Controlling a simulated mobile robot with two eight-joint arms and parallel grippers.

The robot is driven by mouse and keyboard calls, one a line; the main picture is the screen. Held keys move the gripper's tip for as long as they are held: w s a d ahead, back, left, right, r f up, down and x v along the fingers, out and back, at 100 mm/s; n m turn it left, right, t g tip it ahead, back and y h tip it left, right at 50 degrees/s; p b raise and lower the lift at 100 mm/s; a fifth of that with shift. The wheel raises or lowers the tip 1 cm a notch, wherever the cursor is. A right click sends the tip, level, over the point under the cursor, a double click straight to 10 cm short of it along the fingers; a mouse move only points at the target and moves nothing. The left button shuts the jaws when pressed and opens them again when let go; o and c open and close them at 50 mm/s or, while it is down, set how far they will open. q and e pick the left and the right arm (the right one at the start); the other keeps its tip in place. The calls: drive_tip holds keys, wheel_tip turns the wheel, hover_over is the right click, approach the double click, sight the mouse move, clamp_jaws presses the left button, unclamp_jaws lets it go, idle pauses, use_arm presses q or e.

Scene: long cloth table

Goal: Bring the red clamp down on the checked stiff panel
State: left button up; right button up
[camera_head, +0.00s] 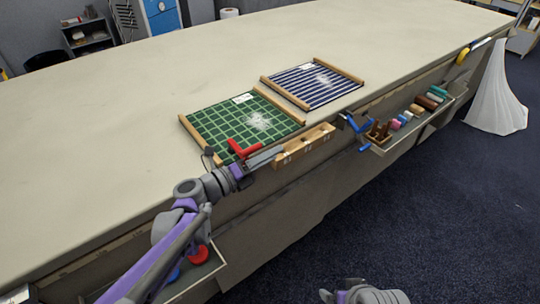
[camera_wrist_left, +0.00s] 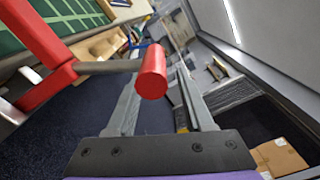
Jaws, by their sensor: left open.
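The checked stiff panel (camera_head: 215,125), green with pale lines and wooden bars on two sides, lies flat near the table's front edge. The red clamp (camera_head: 243,149) is at that edge, by the panel's front side; whether its jaw touches the panel I cannot tell. In the left wrist view the clamp's red round handle (camera_wrist_left: 152,72) on a grey rod shows large in front of the fingers. My left gripper (camera_head: 262,158) is open beside the clamp, its fingers (camera_wrist_left: 160,80) apart around the handle's line. My right gripper (camera_head: 340,296) is partly cut off at the bottom, far from the table.
A blue striped panel (camera_head: 312,85) lies right of the checked one. An open tray (camera_head: 418,124) with several coloured items hangs there. The table's left and back are clear.

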sight(240, 153)
use_arm(q)
drive_tip(key=v, duration=1)
drive_tip(key=shift+s+a, duration=0.25)
drive_tip(key=shift+a, duration=0.05)
